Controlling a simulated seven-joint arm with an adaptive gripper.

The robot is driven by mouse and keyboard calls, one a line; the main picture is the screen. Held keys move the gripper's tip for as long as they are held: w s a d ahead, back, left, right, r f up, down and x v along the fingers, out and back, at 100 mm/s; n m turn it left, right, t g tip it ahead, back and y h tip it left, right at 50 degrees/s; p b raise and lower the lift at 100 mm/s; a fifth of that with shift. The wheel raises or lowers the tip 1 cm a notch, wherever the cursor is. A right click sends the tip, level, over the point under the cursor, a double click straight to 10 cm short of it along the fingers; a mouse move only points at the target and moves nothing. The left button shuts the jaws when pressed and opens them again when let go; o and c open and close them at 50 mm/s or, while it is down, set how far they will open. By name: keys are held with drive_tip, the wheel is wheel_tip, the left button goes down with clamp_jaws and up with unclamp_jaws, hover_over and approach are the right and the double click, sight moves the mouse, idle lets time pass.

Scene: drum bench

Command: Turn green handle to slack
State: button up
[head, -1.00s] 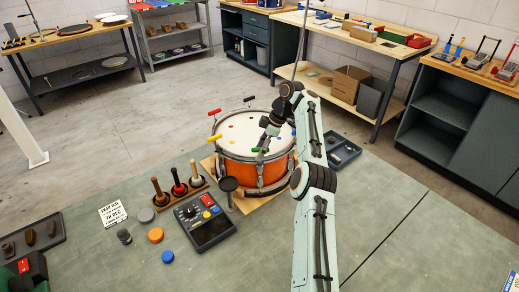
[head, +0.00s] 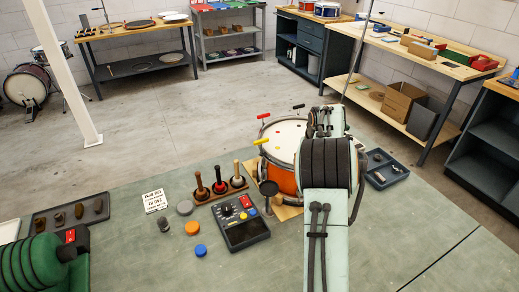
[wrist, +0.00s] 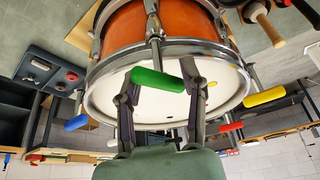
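The drum (head: 283,179) has an orange shell, a white head and a chrome rim. It stands on the bench, partly hidden behind my arm in the head view. In the wrist view the drum (wrist: 158,28) fills the upper middle. The green handle (wrist: 157,81) lies crosswise at the rim, on top of a metal tension rod. My gripper (wrist: 159,78) is open, with one finger near each end of the green handle. I cannot tell whether the fingers touch it. The green handle and my gripper are hidden behind my arm in the head view.
Blue (wrist: 76,123), red (wrist: 231,127) and yellow (wrist: 264,97) handles stick out around the rim. A control box (head: 240,222), a rack of upright tools (head: 220,187) and coloured pucks stand left of the drum. A dark tray (head: 383,171) lies to its right. Bench space in front is clear.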

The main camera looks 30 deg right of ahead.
drive_tip(key=m+h, duration=0.1)
drive_tip(key=m, duration=0.2)
drive_tip(key=m+g, duration=0.1)
drive_tip(key=m, duration=0.2)
drive_tip(key=shift+w+h, duration=0.15)
drive_tip(key=shift+h, duration=0.25)
drive_tip(key=m+g, duration=0.1)
drive_tip(key=m, duration=0.2)
drive_tip(key=m+g+h, duration=0.1)
drive_tip(key=m, duration=0.2)
drive_tip(key=shift+d+m+g, duration=0.1)
drive_tip(key=shift+m+g, duration=0.2)
drive_tip(key=s+a+r+t+y, duration=0.1)
drive_tip(key=s+a+r, duration=0.1)
drive_tip(key=a+r, duration=0.6)
drive_tip(key=s+a+r+t+y, duration=0.15)
drive_tip(key=a+r, duration=0.25)
drive_tip(key=r, duration=0.7)
drive_tip(key=s+a+n+y, duration=0.1)
drive_tip(key=s+a+n, duration=0.3)
drive_tip(key=s+a, duration=0.5)
drive_tip(key=shift+s+r+t+y, duration=0.35)
drive_tip(key=shift+s+r+t, duration=0.05)
drive_tip(key=shift+t, duration=0.05)
drive_tip(key=shift+n, duration=0.3)
